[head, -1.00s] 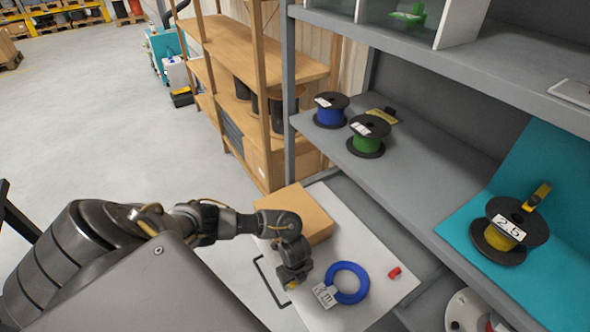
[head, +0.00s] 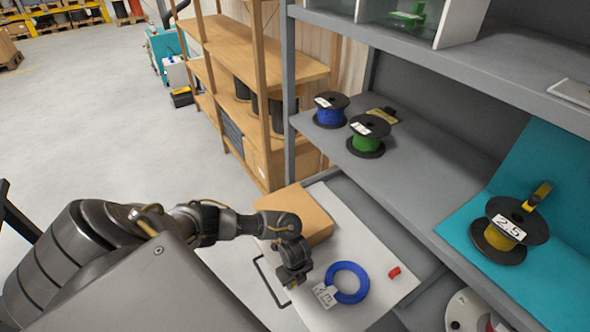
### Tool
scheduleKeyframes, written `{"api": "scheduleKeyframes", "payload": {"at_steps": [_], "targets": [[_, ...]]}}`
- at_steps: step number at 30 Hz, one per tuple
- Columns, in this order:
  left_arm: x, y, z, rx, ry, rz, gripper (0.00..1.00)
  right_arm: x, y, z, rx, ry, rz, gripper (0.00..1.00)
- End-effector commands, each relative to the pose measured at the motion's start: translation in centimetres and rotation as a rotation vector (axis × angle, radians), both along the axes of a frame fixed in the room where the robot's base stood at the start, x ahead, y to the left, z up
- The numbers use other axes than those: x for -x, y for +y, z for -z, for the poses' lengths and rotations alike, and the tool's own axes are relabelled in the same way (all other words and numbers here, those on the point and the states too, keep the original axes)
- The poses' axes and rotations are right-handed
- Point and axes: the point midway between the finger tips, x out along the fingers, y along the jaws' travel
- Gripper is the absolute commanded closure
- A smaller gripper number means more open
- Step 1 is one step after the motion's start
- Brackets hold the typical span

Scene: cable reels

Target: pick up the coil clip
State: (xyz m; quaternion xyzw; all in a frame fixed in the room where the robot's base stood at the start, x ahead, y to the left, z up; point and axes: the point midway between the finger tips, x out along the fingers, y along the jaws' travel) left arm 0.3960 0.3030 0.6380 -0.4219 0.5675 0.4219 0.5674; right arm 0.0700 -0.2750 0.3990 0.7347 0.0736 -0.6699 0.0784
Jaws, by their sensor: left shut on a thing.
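My left gripper (head: 292,281) is low over the white board (head: 339,222), left of the blue coil. It is shut on a small yellow-green piece, mostly hidden by the fingers, which looks like the coil clip (head: 292,286). Whether the piece touches the board I cannot tell. The blue coil (head: 361,293) lies flat with a white label (head: 325,296) at its left side. A small red piece (head: 394,272) lies on the board right of the coil. My right gripper is out of view.
A cardboard box (head: 306,213) stands just behind my left wrist. The grey shelf (head: 425,170) rises at the right with a blue reel (head: 331,111), a green reel (head: 368,136) and a yellow reel (head: 505,232). The floor at left is open.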

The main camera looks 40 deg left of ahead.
Motion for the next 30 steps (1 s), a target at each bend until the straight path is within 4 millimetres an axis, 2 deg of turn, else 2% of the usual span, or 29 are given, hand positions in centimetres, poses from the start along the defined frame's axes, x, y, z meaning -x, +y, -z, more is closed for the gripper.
{"api": "scheduleKeyframes", "payload": {"at_steps": [5,7,15,21,27,30], "targets": [[-0.1,0.0,-2.0,0.001,-0.002,0.002,0.84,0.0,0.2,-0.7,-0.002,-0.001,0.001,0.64],[-0.1,0.0,-3.4,0.001,-0.003,0.003,0.84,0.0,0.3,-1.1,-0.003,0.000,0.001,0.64],[5.3,-0.8,-9.7,0.002,-0.002,0.007,0.84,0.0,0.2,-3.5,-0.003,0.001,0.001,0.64],[10.1,-1.5,-11.3,0.001,0.000,0.004,0.84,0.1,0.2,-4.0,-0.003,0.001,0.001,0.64],[12.9,-2.0,-12.5,0.001,0.001,0.002,0.84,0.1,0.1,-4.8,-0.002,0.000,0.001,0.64],[13.5,-2.0,-12.7,0.000,0.000,0.001,0.84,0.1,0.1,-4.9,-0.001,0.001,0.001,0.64]]}}
